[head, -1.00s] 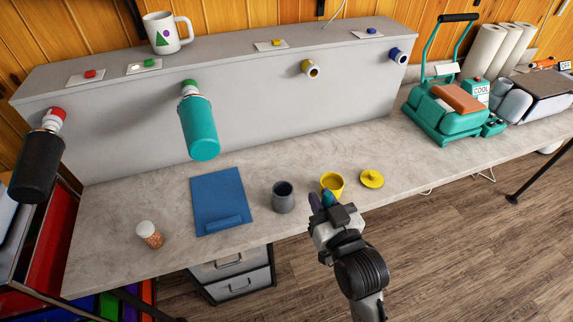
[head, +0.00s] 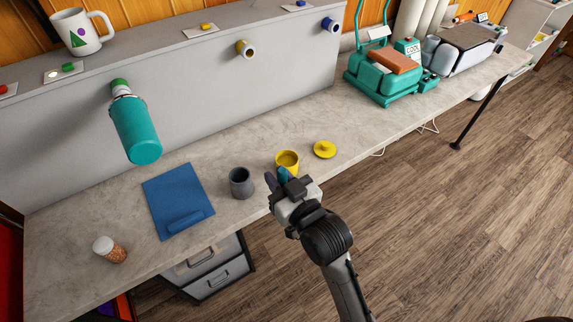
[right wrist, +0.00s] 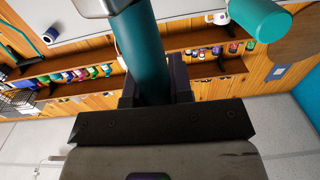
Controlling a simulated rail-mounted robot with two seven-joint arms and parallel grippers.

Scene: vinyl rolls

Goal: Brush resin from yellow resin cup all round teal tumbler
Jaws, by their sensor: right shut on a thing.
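The teal tumbler (head: 137,130) sticks out, tilted downward, from a green-collared holder on the grey panel. It also shows in the right wrist view (right wrist: 262,16). The yellow resin cup (head: 288,163) stands upright near the counter's front edge. My right gripper (head: 279,178) is just in front of the cup and is shut on a brush with a teal handle (right wrist: 146,45). The handle's metal end shows at the top of the right wrist view; its bristles are hidden. I cannot tell whether the brush touches the cup. My left gripper is out of view.
A dark grey cup (head: 241,183) stands left of the yellow cup; a yellow lid (head: 324,149) lies to its right. A blue mat (head: 165,190) and a shaker (head: 109,250) are farther left. A teal press (head: 385,78) stands at the back right.

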